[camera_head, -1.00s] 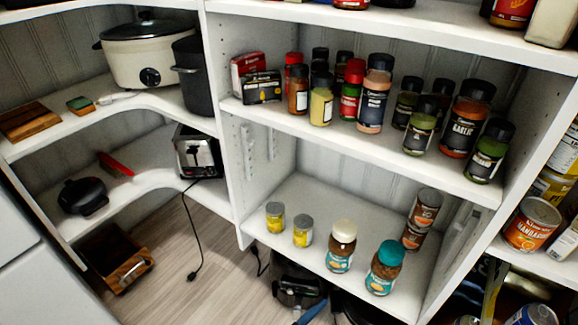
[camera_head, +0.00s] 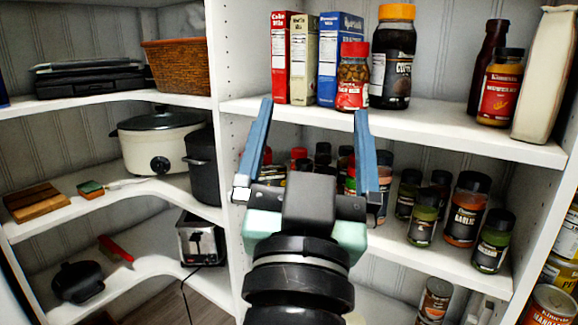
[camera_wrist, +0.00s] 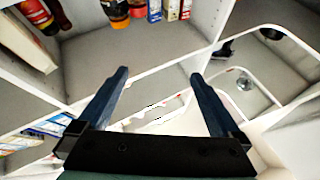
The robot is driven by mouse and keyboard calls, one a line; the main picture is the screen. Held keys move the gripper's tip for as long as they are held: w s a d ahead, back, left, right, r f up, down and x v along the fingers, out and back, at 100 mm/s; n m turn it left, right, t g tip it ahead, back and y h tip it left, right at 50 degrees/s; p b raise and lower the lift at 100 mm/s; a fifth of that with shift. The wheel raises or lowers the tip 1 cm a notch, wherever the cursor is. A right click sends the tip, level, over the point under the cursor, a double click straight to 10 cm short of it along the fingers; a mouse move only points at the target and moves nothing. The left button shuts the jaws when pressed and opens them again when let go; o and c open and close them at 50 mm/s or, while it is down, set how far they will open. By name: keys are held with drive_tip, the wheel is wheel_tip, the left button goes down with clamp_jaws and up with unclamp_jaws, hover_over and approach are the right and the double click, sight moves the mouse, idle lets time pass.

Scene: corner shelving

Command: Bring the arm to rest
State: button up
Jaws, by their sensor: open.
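My gripper (camera_head: 312,112) is in the middle of the head view, raised in front of the shelving with its fingers pointing up. Its two blue fingers are wide apart and nothing is between them. The fingertips overlap the front edge of the upper shelf in the picture; I cannot tell how far they are from it. In the wrist view the gripper (camera_wrist: 158,78) is also open and empty, with shelf boards beyond it. My gripper and wrist hide part of the spice shelf behind.
The upper shelf (camera_head: 480,138) holds boxes, a red-capped jar (camera_head: 353,78), an orange-capped jar (camera_head: 392,58) and bottles. Spice jars such as the garlic jar (camera_head: 466,208) stand below. At left are a wicker basket (camera_head: 178,66), a slow cooker (camera_head: 155,143) and a toaster (camera_head: 201,240).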

drive_tip(key=s+a+r+n+t+y, duration=0.2)
drive_tip(key=s+r+n+t+y, duration=0.15)
drive_tip(key=s+r, duration=0.65)
wheel_tip(320, 180, up, 25)
drive_tip(key=w+p, duration=0.2)
drive_tip(key=p, duration=2.3)
drive_tip(key=shift+a+r+m, duration=0.15)
drive_tip(key=shift+r+m, duration=0.05)
drive_tip(key=shift+m, duration=0.15)
drive_tip(key=shift+h, duration=0.25)
